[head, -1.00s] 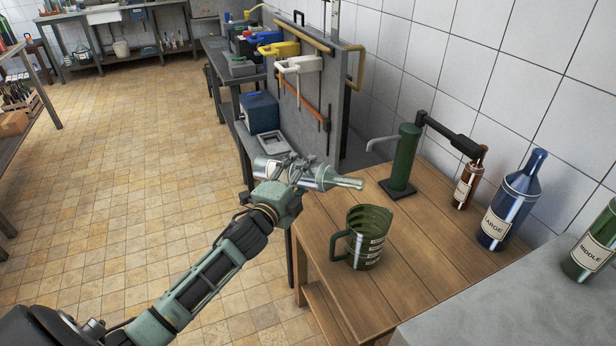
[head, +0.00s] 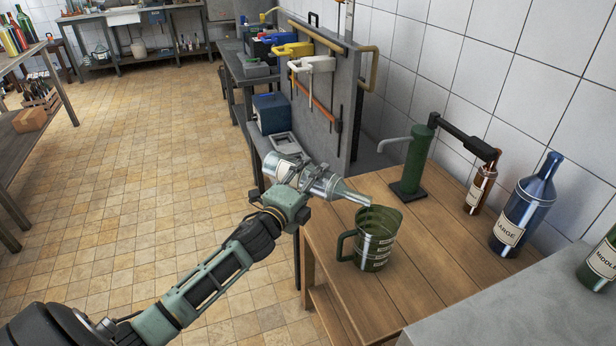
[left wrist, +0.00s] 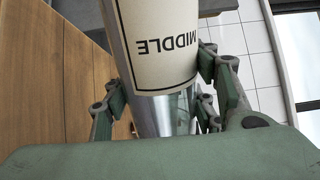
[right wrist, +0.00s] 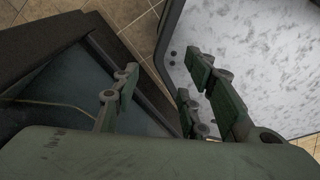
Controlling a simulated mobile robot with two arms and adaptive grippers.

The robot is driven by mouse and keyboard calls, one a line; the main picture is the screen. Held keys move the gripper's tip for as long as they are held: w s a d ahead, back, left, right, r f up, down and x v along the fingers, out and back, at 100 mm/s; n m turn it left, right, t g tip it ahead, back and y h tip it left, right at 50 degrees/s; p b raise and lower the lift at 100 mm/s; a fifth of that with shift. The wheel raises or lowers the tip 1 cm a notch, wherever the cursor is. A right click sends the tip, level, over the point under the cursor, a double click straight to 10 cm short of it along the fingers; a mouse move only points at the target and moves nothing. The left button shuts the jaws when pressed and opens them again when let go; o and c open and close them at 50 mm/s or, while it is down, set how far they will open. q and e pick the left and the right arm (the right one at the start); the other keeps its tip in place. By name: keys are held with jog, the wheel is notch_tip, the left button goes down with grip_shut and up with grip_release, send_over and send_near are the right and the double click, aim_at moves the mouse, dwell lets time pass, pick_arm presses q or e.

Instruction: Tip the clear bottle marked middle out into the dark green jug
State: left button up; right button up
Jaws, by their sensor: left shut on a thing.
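The clear bottle (head: 325,183) lies tilted, its neck pointing right and down, with its mouth just above the jug's rim. My left gripper (head: 298,190) is shut around its body. In the left wrist view, the bottle's label (left wrist: 165,45) reads MIDDLE, upside down, between the fingers (left wrist: 165,100). The dark green jug (head: 376,246) stands upright on the wooden table, its handle to the left. I cannot make out any liquid flowing or the level inside the jug. My right gripper (right wrist: 165,88) shows only in the right wrist view, open with nothing between its fingers.
The wooden table (head: 420,265) also holds a green pump-like stand (head: 414,160), a small brown bottle (head: 480,188) and a blue bottle marked LARGE (head: 525,205). A green bottle marked MIDDLE (head: 603,258) stands at the right by a grey surface (head: 510,310). A grey panel with hanging tools stands behind.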

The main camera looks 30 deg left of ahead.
aim_at(315, 169)
pick_arm(q)
jog(key=shift+r, duration=0.4)
jog(key=shift+d+r+m+p, duration=0.15)
jog(key=shift+r+m+p, duration=0.4)
jog(key=shift+p, duration=0.1)
jog(key=shift+r, duration=0.1)
jog(key=shift+d+r+m+p, duration=0.2)
jog(key=shift+r+m+p, duration=0.25)
jog(key=shift+r+p, duration=0.2)
jog(key=shift+d+r+m, duration=0.1)
jog(key=shift+r+m, duration=0.1)
jog(key=shift+m, duration=0.1)
jog(key=shift+p, duration=0.3)
